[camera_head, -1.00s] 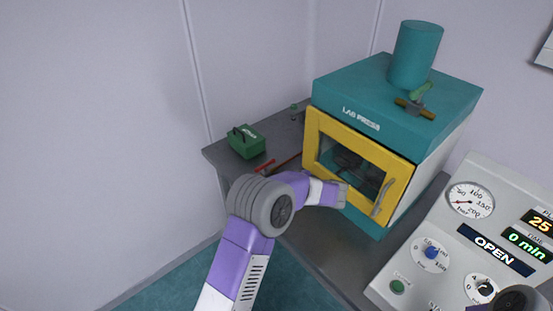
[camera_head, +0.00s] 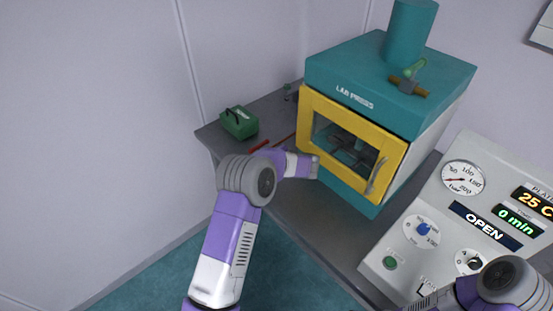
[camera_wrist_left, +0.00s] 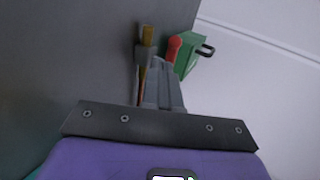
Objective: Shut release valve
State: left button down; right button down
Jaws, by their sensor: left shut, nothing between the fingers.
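The release valve (camera_head: 408,87) is a brass fitting with a green lever (camera_head: 413,70) on top of the teal lab press (camera_head: 390,65), in front of its cylinder. The lever stands up at a slant across the brass body. My left gripper (camera_wrist_left: 157,68) is shut and empty, low over the grey bench. In the head view its arm ends just left of the press's yellow door, well below and left of the valve. Its fingertips are hard to make out there. My right arm shows at the bottom right; its gripper is out of view.
The yellow door (camera_head: 310,95) with its grey handle appears closed. A green toolbox (camera_head: 240,123) and red-handled tools lie on the bench (camera_head: 215,138) left of the press. A control panel (camera_head: 395,235) reading OPEN stands at the right. Space above the press's front is clear.

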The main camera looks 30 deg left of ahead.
aim_at(254, 150)
pick_arm(q)
jog(key=a, duration=0.1)
jog(key=w+a, duration=0.1)
jog(key=a, duration=0.1)
jog(key=w+a, duration=0.1)
jog(key=a, duration=0.1)
jog(key=shift+f, duration=0.35)
